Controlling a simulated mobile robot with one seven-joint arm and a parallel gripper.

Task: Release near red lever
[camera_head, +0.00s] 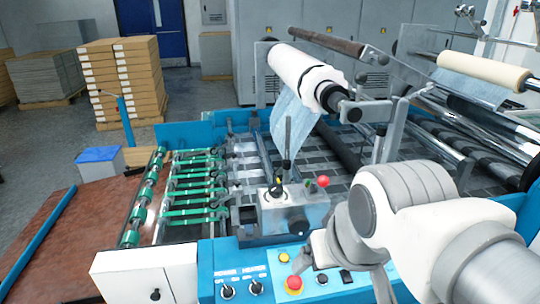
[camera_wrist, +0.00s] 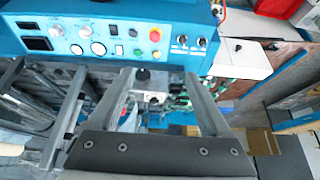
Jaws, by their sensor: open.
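The red lever shows as a red ball knob (camera_head: 323,181) on a grey metal control box (camera_head: 290,214) in the head view. My gripper (camera_head: 341,277) is in front of and below this box, over the blue control panel. In the wrist view my gripper (camera_wrist: 158,75) has its two fingers spread wide apart, with nothing held between them. A grey block with a black knob (camera_wrist: 143,75) shows beyond the gap between the fingers. I cannot make out the red lever clearly in the wrist view.
The blue panel (camera_head: 235,271) carries switches and a red emergency button (camera_head: 293,284) close to my gripper. A white film roll (camera_head: 298,72) hangs above the machine bed. Green-banded rollers (camera_head: 190,198) lie to the left. Stacked boxes (camera_head: 122,80) stand behind on the floor.

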